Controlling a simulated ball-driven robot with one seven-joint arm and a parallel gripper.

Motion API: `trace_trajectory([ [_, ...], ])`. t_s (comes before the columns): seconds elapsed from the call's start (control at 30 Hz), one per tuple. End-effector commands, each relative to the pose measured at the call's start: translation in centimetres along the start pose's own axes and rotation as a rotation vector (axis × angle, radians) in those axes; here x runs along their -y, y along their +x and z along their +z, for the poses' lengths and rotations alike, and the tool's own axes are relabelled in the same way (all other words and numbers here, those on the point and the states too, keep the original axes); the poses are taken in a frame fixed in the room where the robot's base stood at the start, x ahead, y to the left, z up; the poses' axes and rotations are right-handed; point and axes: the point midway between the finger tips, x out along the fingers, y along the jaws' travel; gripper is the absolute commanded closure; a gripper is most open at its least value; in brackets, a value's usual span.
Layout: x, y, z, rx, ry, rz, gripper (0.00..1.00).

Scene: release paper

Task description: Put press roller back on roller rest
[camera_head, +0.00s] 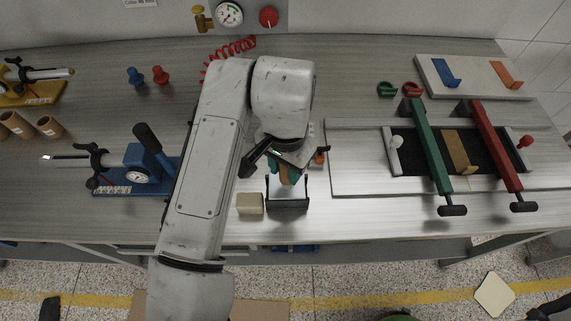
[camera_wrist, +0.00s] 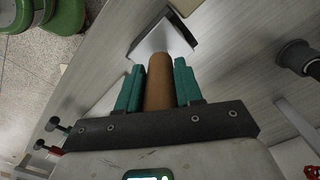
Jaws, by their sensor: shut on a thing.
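My gripper (camera_head: 286,172) points down over the worktable, its teal fingers closed from both sides on a brown cylindrical handle. The handle (camera_wrist: 159,82), which I take to be the press roller's, runs away from the camera in the wrist view, with a pale, silvery, broad piece (camera_wrist: 158,42) at its far end. Whether that end turns as a roller cannot be told. A dark stand with two uprights, apparently the roller rest (camera_head: 288,204), is directly below my gripper in the head view. The tool's lower end is largely hidden there; contact with the stand cannot be told.
A cream block (camera_head: 249,203) sits just left of the stand. A blue fixture (camera_head: 138,174) with a black lever is further left. A pale board with green (camera_head: 428,145) and red (camera_head: 492,145) bars lies to the right. The table's front edge is close.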

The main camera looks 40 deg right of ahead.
Motion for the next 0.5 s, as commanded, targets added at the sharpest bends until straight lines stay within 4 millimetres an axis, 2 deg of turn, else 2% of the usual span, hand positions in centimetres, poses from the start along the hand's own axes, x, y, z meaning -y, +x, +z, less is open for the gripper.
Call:
trace_trajectory([
  [0.2,0.0,0.56,0.0,-0.001,0.0,0.0,1.0],
  [0.23,0.01,0.44,0.0,-0.001,0.0,0.0,0.62],
  [0.5,0.0,0.43,0.0,0.0,0.0,0.0,0.36],
])
